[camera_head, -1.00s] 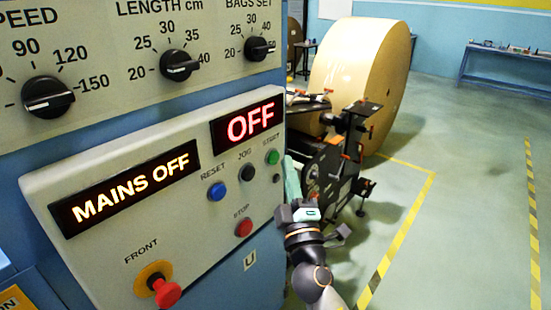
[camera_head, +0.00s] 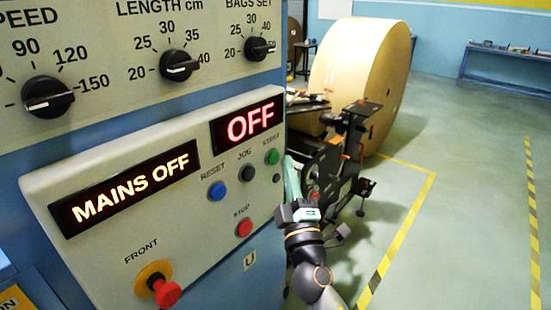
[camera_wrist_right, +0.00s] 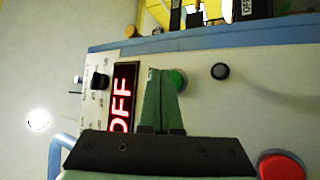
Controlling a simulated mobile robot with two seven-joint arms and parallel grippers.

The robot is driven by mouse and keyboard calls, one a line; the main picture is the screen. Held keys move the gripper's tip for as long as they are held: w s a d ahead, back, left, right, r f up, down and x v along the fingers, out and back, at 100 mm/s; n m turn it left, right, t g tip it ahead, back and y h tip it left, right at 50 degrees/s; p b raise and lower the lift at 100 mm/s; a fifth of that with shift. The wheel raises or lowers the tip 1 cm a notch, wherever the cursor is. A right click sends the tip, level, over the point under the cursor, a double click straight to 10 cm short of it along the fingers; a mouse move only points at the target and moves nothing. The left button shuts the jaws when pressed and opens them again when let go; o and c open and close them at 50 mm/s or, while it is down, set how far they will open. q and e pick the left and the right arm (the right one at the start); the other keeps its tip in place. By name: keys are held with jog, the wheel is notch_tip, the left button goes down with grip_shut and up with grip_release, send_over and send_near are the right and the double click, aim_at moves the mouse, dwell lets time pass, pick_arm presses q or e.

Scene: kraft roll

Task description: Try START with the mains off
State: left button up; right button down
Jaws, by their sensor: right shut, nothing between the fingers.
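The green START button (camera_head: 272,157) is at the upper right of the sloped control panel (camera_head: 120,255). It also shows in the right wrist view (camera_wrist_right: 179,79), partly behind the fingertips. The mains display (camera_head: 124,188) reads MAINS OFF, and the red-lit display (camera_head: 249,124) reads OFF. My right gripper (camera_head: 289,166) is at the panel's right edge, its green fingers shut and empty. In the right wrist view its fingertips (camera_wrist_right: 160,72) overlap the START button's edge; I cannot tell whether they touch it. My left gripper is out of view.
Blue RESET (camera_head: 217,190), black JOG (camera_head: 247,172) and red STOP (camera_head: 244,228) buttons sit near START. A red mushroom button (camera_head: 166,292) labelled FRONT sticks out lower left. Knobs (camera_head: 48,97) line the upper panel. A large kraft roll (camera_head: 350,75) stands behind; floor at right is clear.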

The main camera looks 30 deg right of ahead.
jog(key=shift+w, duration=0.15)
jog(key=shift+w+a, duration=0.15)
jog(key=shift+w, duration=0.1)
jog(key=shift+w+a+b, duration=0.2)
jog(key=shift+w+b, duration=0.1)
jog(key=shift+w, duration=0.1)
dwell(0.8)
jog(key=shift+s, duration=0.1)
jog(key=shift+s+d, duration=0.35)
jog(key=shift+s, duration=0.35)
jog(key=s, duration=0.1)
jog(key=s+d, duration=0.1)
jog(key=s, duration=0.1)
jog(key=s+d, duration=0.1)
jog(key=shift+s, duration=0.3)
dwell(0.8)
